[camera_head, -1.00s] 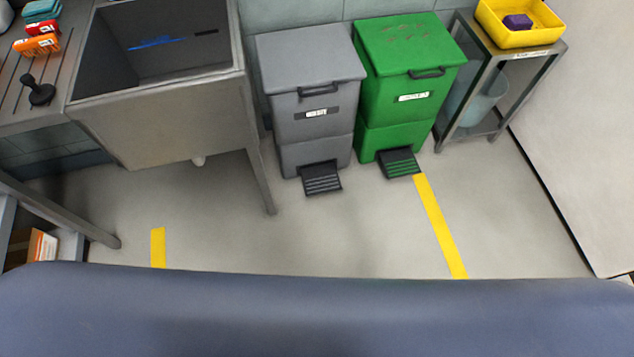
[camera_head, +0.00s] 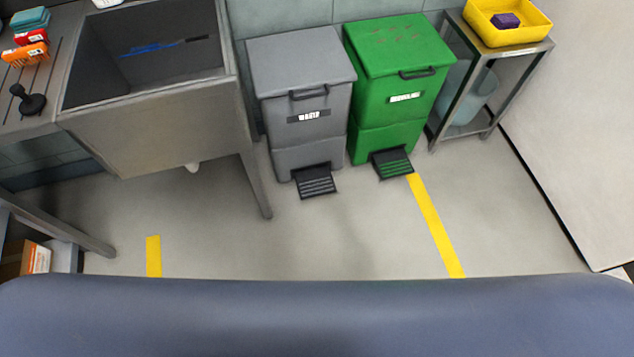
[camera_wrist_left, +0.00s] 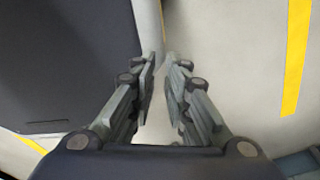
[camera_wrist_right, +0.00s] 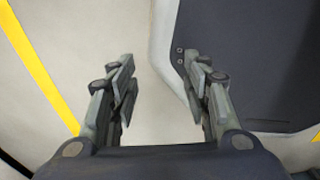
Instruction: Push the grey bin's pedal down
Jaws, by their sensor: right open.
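The grey bin (camera_head: 303,118) stands on the floor between the steel sink and the green bin. Its lid is shut. Its black ribbed pedal (camera_head: 316,181) juts from the front of the base, just above the floor, and nothing touches it. Neither gripper shows in the head view. In the left wrist view my left gripper (camera_wrist_left: 161,62) has a narrow gap between its fingertips, with nothing held. In the right wrist view my right gripper (camera_wrist_right: 158,62) is wide open and empty above the floor. No bin or pedal shows in either wrist view.
The green bin (camera_head: 398,90) with its own pedal (camera_head: 392,163) stands close to the right. A steel sink (camera_head: 165,125) has a leg (camera_head: 256,185) left of the grey pedal. A metal stand (camera_head: 484,120) is at right. Floor before the pedals is clear.

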